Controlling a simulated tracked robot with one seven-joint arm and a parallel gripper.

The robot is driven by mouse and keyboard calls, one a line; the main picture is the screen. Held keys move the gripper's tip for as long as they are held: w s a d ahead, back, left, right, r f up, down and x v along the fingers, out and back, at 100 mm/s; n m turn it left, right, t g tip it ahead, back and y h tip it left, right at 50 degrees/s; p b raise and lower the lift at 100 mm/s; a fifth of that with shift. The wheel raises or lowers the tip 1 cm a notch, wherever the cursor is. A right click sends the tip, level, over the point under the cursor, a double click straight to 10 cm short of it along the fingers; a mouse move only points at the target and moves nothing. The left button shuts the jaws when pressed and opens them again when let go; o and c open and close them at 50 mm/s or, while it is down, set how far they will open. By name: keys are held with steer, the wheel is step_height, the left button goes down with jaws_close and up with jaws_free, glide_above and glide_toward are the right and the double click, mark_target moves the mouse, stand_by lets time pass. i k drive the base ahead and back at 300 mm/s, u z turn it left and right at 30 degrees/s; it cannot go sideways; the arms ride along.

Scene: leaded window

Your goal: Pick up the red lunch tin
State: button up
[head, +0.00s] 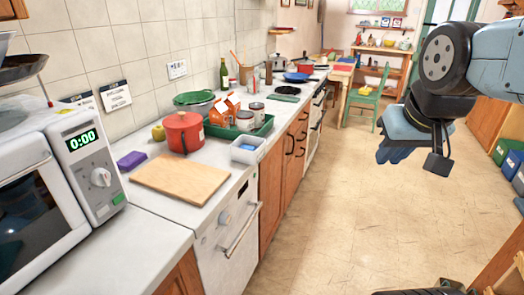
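I cannot make out a red lunch tin for certain. A red lidded pot (184,131) stands on the left counter, behind a wooden board. My gripper (415,150) hangs in the air at the right, over the open floor and apart from the counter. I see nothing held in it, but its fingers are seen at an angle that hides whether they are open.
The counter (150,205) carries a microwave (60,180), a wooden board (180,180), a purple sponge (131,161) and a green tray (262,128) with cartons and cans. A green chair (367,94) stands by the far table (340,82). The middle floor is clear; bins (508,155) line the right.

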mark_target(190, 140)
steer(key=u, duration=0.05)
steer(key=i, duration=1)
steer(key=z, duration=0.05)
